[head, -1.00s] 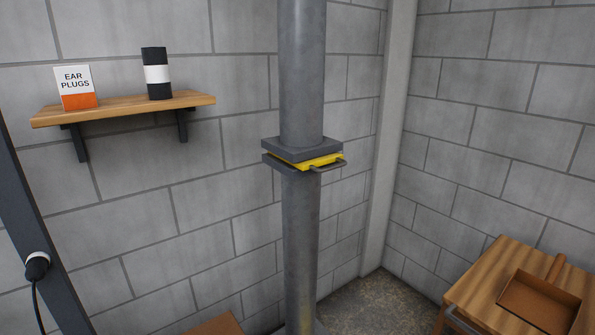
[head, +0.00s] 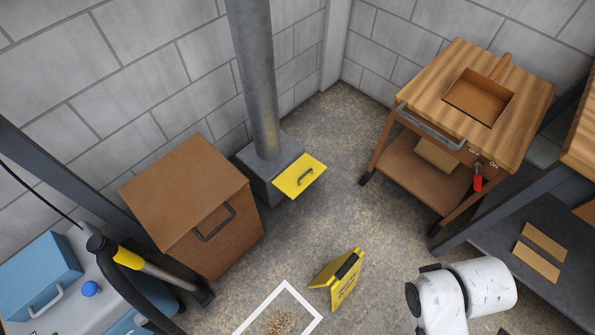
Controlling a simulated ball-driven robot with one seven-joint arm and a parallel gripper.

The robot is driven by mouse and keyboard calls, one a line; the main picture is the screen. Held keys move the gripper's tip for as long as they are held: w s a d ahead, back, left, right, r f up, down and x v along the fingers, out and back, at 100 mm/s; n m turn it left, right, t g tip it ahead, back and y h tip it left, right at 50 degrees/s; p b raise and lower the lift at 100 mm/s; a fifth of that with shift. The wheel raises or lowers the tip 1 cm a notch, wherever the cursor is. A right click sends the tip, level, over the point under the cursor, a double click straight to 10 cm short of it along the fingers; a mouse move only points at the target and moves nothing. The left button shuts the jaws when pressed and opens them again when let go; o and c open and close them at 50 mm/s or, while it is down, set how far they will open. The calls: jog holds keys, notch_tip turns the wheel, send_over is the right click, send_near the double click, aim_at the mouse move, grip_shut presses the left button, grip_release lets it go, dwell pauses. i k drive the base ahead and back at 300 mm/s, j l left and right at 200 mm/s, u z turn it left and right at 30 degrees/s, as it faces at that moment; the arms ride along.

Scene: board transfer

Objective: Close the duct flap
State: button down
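White links of my arm show at the lower right, well away from the flap. My gripper is not in view.
A brown cabinet (head: 185,190) stands close left of the duct box. A yellow floor sign (head: 345,280) and a white floor frame (head: 287,290) are in front. A wooden cart (head: 440,80) stands right. Speckled floor (head: 335,130) is free between box and cart.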

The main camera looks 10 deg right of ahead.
aim_at(295, 180)
jog(key=i+j+z, duration=0.1)
jog(key=i+j, duration=0.15)
jog(key=i+j+z, duration=0.15)
jog(key=j, duration=0.2)
jog(key=i+j+z, duration=0.1)
jog(key=i+j, duration=0.15)
jog(key=i+j+z, duration=0.1)
jog(key=j, duration=0.35)
jog(key=i+j+z, duration=0.15)
jog(key=j, duration=0.25)
jog(key=i, duration=0.1)
